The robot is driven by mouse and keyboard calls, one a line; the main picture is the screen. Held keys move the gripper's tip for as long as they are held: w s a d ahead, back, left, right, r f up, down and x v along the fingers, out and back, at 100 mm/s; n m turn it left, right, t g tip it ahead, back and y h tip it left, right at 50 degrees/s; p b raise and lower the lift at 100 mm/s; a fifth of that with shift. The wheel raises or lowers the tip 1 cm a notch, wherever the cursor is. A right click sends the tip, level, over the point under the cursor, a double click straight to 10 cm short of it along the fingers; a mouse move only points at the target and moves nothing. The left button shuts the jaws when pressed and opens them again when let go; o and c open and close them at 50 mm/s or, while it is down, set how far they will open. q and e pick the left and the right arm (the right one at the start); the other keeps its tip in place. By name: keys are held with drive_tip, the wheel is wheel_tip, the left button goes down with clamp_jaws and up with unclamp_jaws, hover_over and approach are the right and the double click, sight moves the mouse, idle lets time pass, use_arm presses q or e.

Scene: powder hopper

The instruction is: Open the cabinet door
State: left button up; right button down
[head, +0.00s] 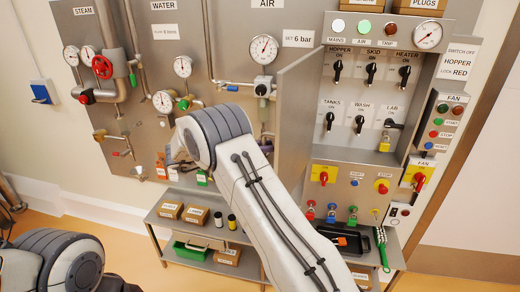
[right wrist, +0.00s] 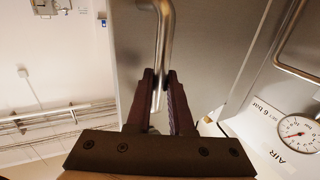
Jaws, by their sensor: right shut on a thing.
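The cabinet door (head: 296,115) is a grey metal panel standing swung out from the left edge of the cabinet (head: 385,22) in the head view. The black rotary switches inside the cabinet (head: 371,68) are exposed. In the right wrist view, a bent metal bar handle (right wrist: 165,35) runs down between the dark fingers of my right gripper (right wrist: 161,82), which are shut on it. The grey door surface (right wrist: 215,40) lies behind it. My left gripper is out of view.
Left of the door is a wall panel with gauges (head: 264,49), pipes and a red valve wheel (head: 102,67). Below stands a shelf (head: 160,220) with boxes. Padlocks and a black tray (head: 344,239) are under the cabinet. Floor shows at the lower left.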

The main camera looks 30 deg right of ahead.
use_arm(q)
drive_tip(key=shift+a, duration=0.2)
use_arm(e)
drive_tip(key=shift+w, duration=0.25)
drive_tip(key=c, duration=0.8)
unclamp_jaws()
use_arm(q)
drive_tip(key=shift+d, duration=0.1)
use_arm(e)
drive_tip(key=shift+a, duration=0.1)
